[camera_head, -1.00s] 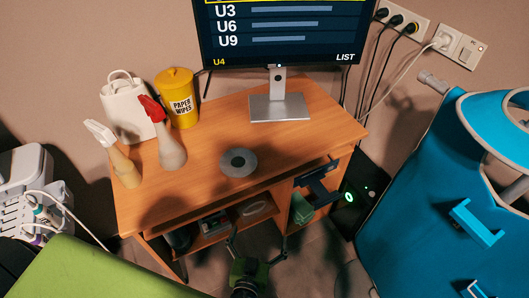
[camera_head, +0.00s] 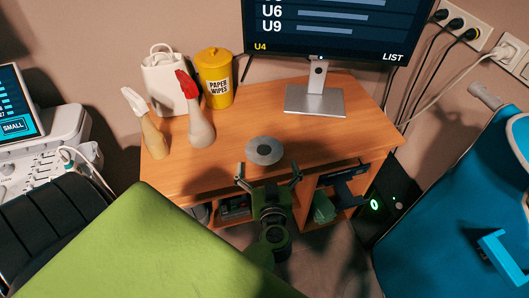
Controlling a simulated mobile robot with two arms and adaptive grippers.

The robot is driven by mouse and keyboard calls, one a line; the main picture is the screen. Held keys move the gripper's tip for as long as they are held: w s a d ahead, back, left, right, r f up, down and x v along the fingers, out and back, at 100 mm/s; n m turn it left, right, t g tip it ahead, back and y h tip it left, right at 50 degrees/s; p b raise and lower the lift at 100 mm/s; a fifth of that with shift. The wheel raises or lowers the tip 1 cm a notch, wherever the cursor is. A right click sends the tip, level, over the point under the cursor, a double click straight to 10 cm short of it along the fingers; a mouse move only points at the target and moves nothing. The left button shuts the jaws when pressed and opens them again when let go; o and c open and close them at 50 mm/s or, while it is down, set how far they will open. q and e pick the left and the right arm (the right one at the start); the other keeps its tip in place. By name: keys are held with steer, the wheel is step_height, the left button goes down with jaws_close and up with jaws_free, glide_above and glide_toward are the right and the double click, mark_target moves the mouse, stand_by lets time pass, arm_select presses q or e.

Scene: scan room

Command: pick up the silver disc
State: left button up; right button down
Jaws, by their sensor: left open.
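The silver disc (camera_head: 264,150) is flat and round with a dark centre hole. It lies on the wooden desk (camera_head: 228,156) near its front edge. My left gripper (camera_head: 268,178) is just in front of the disc and the desk's front edge. Its two fingers are spread apart with nothing between them, and they do not appear to touch the disc. My right gripper does not show.
Two spray bottles, one white-topped (camera_head: 152,137) and one red-topped (camera_head: 199,125), stand left of the disc. Behind them are a yellow paper wipes tub (camera_head: 215,80) and a white bag (camera_head: 165,82). A monitor (camera_head: 325,35) stands behind. A green padded surface (camera_head: 180,245) fills the front left.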

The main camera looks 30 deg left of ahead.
mark_target(264, 151)
arm_select(q)
steer(key=b+x, duration=0.3)
steer(key=x, duration=0.1)
steer(key=shift+w+a+b, duration=0.15)
steer(key=shift+a+b, duration=0.15)
steer(key=shift+a, duration=0.1)
steer(key=shift+w+a+r, duration=0.1)
steer(key=shift+w+a, duration=0.1)
steer(key=shift+w, duration=0.05)
steer(key=c, duration=0.8)
